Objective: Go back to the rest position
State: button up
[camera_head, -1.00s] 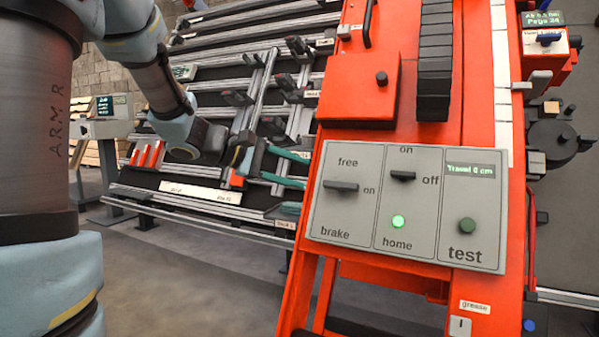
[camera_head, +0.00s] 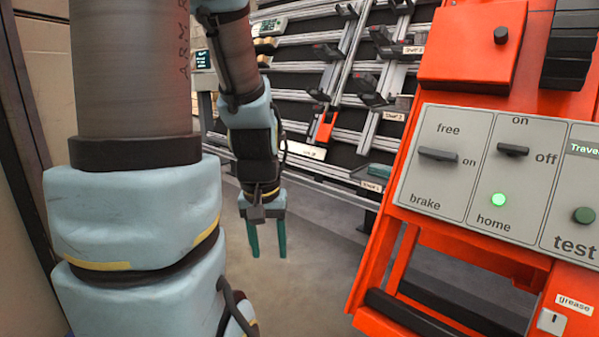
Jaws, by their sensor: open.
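My gripper (camera_head: 268,238) hangs at the end of my arm, left of the middle of the view. Its two teal fingers point straight down, apart and empty, over the bare grey floor. It stands clear of the orange machine (camera_head: 408,268) on the right. Nothing is between the fingers.
The machine carries a grey control panel (camera_head: 462,190) with a brake switch (camera_head: 438,155), an on/off switch (camera_head: 513,150), a lit green home lamp (camera_head: 498,200) and a test button (camera_head: 583,215). A sloped rack (camera_head: 335,85) stands behind. Cardboard-coloured panels (camera_head: 40,40) are close at left. Floor between is free.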

notch_tip(320, 180, up, 38)
jog(key=p, duration=3.8)
jog(key=shift+a, duration=0.4)
jog(key=shift+s, duration=0.1)
